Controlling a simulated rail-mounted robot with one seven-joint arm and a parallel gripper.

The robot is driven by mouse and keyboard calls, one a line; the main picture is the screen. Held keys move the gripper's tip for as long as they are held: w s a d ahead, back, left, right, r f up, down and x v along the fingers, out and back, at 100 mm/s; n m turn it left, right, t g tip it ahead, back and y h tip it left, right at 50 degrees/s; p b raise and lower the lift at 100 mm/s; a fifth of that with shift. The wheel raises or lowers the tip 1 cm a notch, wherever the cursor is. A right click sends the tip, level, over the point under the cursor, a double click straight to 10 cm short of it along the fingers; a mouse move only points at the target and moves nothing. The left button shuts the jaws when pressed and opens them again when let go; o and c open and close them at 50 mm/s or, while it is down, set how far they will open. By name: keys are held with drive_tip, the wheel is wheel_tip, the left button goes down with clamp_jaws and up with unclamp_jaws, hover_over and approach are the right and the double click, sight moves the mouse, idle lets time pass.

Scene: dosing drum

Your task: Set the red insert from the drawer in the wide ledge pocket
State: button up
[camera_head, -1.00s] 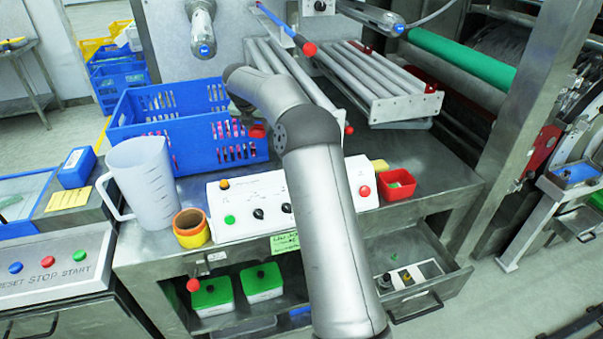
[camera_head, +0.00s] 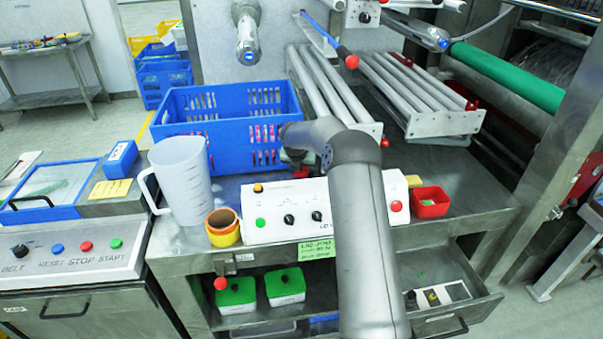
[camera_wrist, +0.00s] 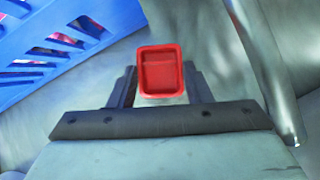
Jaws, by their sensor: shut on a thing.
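The red insert (camera_wrist: 161,72), a small rectangular open cup, sits between the fingers of my gripper (camera_wrist: 160,88) in the wrist view. The gripper is shut on it and holds it with its open side facing the camera. The drawer (camera_head: 473,312) is open at the lower right, with a pale panel and small dark parts inside. I cannot pick out the wide ledge pocket.
The blue crate (camera_head: 210,135) stands behind my arm; its wall also shows in the wrist view (camera_wrist: 75,35). A clear jug (camera_head: 183,180), a yellow-orange roll (camera_head: 223,228), a white control box (camera_head: 285,214) and a red bin (camera_head: 430,202) stand along the bench front. Rollers stand behind.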

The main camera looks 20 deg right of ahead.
sight(301, 173)
drive_tip(key=shift+f, duration=1.55)
drive_tip(key=shift+f, duration=0.1)
drive_tip(key=o, duration=0.9)
